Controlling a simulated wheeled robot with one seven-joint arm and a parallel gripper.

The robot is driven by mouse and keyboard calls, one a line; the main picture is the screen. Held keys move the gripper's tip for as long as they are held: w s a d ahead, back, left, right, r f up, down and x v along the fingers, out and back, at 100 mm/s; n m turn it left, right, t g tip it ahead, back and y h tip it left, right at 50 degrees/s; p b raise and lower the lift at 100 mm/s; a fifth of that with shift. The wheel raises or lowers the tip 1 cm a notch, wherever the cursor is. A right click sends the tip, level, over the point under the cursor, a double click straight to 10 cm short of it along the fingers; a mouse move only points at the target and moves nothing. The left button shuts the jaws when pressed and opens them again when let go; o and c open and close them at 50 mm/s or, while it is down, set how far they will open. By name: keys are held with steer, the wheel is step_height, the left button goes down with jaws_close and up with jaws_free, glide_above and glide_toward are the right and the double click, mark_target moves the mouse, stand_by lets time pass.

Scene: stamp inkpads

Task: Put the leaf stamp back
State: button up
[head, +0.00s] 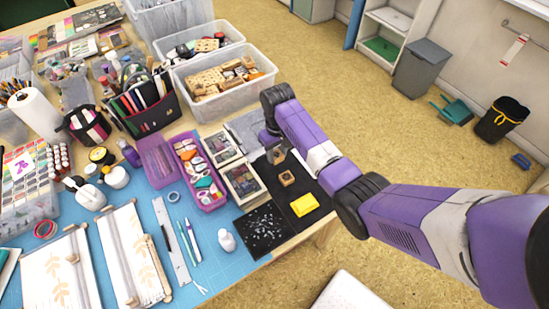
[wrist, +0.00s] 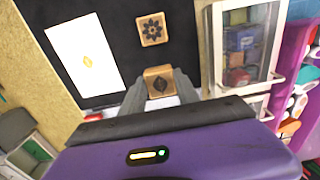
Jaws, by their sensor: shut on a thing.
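My gripper (wrist: 160,92) is shut on the leaf stamp (wrist: 158,81), a small wooden block with a dark leaf on the face toward the wrist camera. In the wrist view the block sits between the fingertips, over or on the black mat (wrist: 181,48); I cannot tell whether it touches. A second wooden stamp (wrist: 152,29) with a dark flower lies just above it in that view, apart from the gripper. In the head view my gripper (head: 275,154) is at the mat's far part, and the flower stamp (head: 287,178) lies nearer. The held stamp is hard to make out there.
A white card (wrist: 88,61) with a yellow leaf print lies left in the wrist view. A yellow pad (head: 304,205) lies on the mat's near part. Clear-lidded ink boxes (head: 243,181) stand beside the mat. A bin of wooden stamps (head: 222,80) stands behind.

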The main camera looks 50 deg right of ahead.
mark_target(277, 160)
steer(key=shift+w+f+b, duration=0.1)
steer(key=shift+f+b, duration=1.5)
steer(key=shift+f, duration=0.5)
steer(key=shift+f, duration=0.15)
steer(key=o, duration=1.1)
step_height(277, 160, up, 12)
steer(key=shift+r+b, duration=0.15)
steer(key=shift+b, duration=0.4)
